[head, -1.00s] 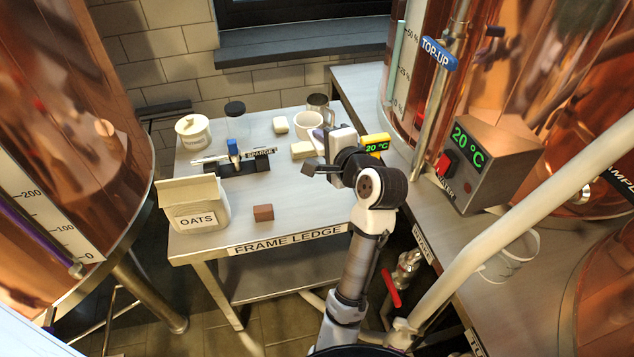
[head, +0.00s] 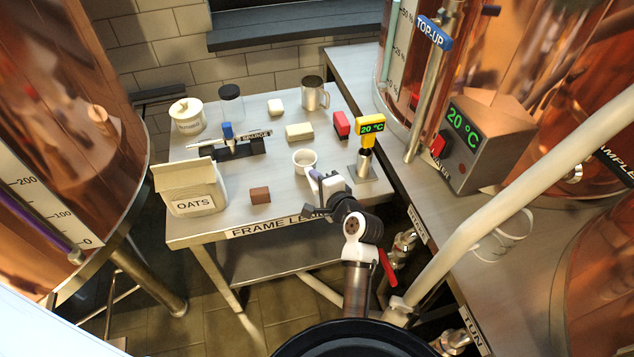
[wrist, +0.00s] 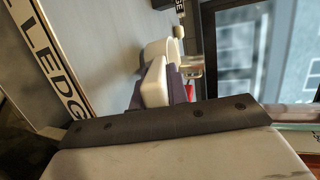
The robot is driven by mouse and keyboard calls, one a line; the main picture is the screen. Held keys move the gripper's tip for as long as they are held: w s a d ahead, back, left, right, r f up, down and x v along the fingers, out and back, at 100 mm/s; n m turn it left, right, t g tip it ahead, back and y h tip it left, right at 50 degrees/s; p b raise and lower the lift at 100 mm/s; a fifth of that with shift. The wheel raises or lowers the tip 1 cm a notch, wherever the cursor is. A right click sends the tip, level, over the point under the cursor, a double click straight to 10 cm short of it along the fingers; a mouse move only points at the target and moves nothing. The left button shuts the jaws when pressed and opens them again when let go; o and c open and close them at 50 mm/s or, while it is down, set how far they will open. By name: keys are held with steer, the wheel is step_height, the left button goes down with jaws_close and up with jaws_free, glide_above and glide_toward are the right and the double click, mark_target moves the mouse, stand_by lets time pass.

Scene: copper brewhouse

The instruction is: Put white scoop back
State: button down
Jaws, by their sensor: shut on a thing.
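The white scoop (head: 304,158) shows in the head view as a round open white cup near the front right of the frame ledge (head: 225,214). My gripper (head: 316,181) is at its near side and is shut on it. In the wrist view the scoop's cup (wrist: 157,54) lies just beyond my purple fingers (wrist: 172,88).
Pale blocks (head: 299,131), a metal mug (head: 314,94), red block (head: 341,124) and yellow thermometer (head: 370,127) stand behind or right.

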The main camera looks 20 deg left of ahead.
steer(key=shift+f, duration=0.5)
steer(key=shift+f, duration=0.1)
steer(key=c, duration=1.4)
jaws_free()
steer(key=shift+o, duration=0.2)
steer(key=shift+d, duration=0.15)
steer(key=b+v, duration=0.2)
steer(key=v, duration=0.9)
steer(key=shift+s+d+r, duration=0.2)
steer(key=shift+s+r, duration=0.05)
steer(key=shift+s, duration=0.1)
